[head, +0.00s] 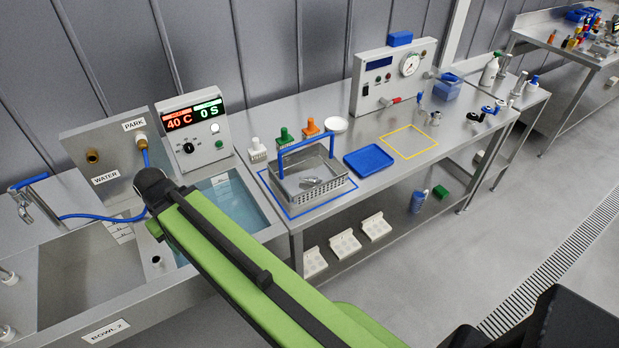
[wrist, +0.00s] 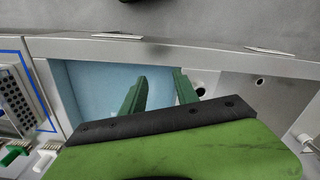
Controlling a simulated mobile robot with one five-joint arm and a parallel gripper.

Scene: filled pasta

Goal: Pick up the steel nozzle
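Small shiny metal parts (head: 312,182) lie in a perforated steel basket (head: 333,190) with a blue handle. I cannot tell whether one is the steel nozzle. The basket stands inside a blue outline on the bench in the head view; its side also shows at the left edge of the wrist view (wrist: 14,98). My gripper (wrist: 160,75) is open and empty, its two green fingers apart above the basin of blue water (wrist: 85,95). It is away from the basket. In the head view the end of my arm hides the fingers.
A control box (head: 191,130) reading 40 C stands behind the water basin. A gauge box (head: 393,75) stands behind.

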